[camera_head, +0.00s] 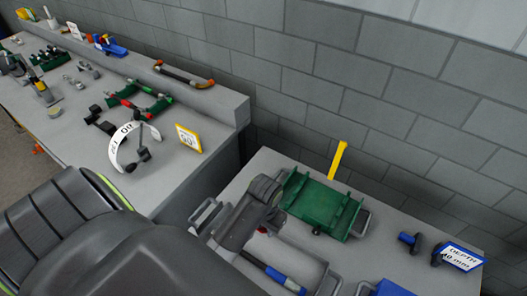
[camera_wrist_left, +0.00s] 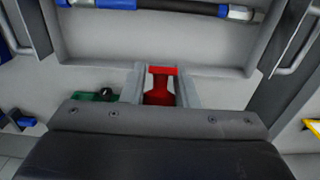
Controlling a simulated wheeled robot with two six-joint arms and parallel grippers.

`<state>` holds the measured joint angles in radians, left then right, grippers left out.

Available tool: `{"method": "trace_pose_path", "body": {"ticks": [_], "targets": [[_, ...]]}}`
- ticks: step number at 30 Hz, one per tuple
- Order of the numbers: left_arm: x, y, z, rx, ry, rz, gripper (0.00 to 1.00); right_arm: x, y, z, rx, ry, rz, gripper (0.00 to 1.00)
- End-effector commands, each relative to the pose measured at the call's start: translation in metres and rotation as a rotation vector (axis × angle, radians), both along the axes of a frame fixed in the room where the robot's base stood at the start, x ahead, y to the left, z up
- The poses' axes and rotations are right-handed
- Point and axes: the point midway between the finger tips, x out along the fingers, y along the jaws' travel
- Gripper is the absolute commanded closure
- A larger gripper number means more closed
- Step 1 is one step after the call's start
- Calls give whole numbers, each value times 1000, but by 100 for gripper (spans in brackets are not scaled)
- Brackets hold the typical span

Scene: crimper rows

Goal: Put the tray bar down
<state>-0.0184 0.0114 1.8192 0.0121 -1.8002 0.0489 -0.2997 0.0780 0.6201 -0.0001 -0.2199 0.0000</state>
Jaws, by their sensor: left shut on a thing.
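My left gripper (camera_head: 258,225) is at the near bench and points down over a grey tray (camera_wrist_left: 150,55). In the left wrist view, the gripper's two grey fingers (camera_wrist_left: 160,88) are shut on a red tray bar (camera_wrist_left: 159,92) at the tray's edge. I cannot tell whether the tray touches the bench. My right gripper is not in view.
A blue-handled tool (camera_head: 410,241) and a depth sign (camera_head: 462,257) are at the right. The left bench holds a green frame (camera_head: 138,101) and a yellow-edged sign (camera_head: 188,138). A block wall is behind.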

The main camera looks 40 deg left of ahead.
Motion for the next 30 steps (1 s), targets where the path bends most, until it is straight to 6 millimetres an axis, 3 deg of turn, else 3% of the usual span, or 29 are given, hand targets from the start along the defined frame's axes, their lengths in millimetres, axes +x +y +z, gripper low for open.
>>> {"method": "trace_pose_path", "body": {"ticks": [30], "targets": [[-63,-3,-37,-1,6,1,84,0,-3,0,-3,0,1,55]]}}
